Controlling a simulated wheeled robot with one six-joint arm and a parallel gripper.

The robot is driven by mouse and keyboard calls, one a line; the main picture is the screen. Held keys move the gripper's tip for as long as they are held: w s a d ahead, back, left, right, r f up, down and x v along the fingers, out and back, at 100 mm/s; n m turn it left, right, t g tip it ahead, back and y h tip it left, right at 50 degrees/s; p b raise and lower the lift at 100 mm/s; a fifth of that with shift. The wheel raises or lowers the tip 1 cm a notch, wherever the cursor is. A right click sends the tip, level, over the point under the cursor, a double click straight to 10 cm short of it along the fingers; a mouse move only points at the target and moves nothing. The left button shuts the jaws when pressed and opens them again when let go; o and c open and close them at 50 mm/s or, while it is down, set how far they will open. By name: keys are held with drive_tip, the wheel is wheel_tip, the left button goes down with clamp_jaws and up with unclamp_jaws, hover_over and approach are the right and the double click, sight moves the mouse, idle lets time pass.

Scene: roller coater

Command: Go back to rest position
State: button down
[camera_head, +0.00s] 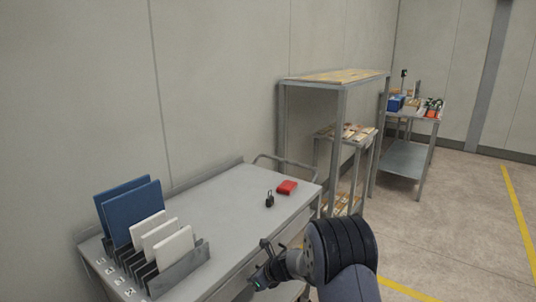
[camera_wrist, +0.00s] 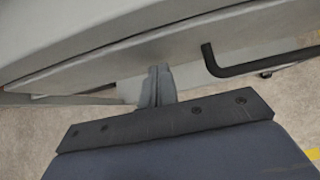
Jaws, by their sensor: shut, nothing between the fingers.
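My gripper (camera_head: 265,276) is low in the head view, beside the front edge of the grey cart (camera_head: 225,205). It also shows in the wrist view (camera_wrist: 157,72), where its fingers are together with nothing between them. The fingers point toward the side of the cart (camera_wrist: 130,60). No held object shows in either view.
On the cart are a rack (camera_head: 185,268) with blue panels (camera_head: 135,210) and white panels (camera_head: 165,240), a black padlock-like item (camera_head: 269,199) and a red block (camera_head: 287,187). A black bent bar (camera_wrist: 255,68) is right of the fingers. Shelving (camera_head: 340,120) stands beyond; floor (camera_head: 450,240) at right is clear.

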drive_tip(key=shift+w+a+r, duration=0.1)
drive_tip(key=shift+w+a, duration=0.1)
drive_tip(key=shift+a, duration=0.15)
drive_tip(key=shift+d, duration=0.1)
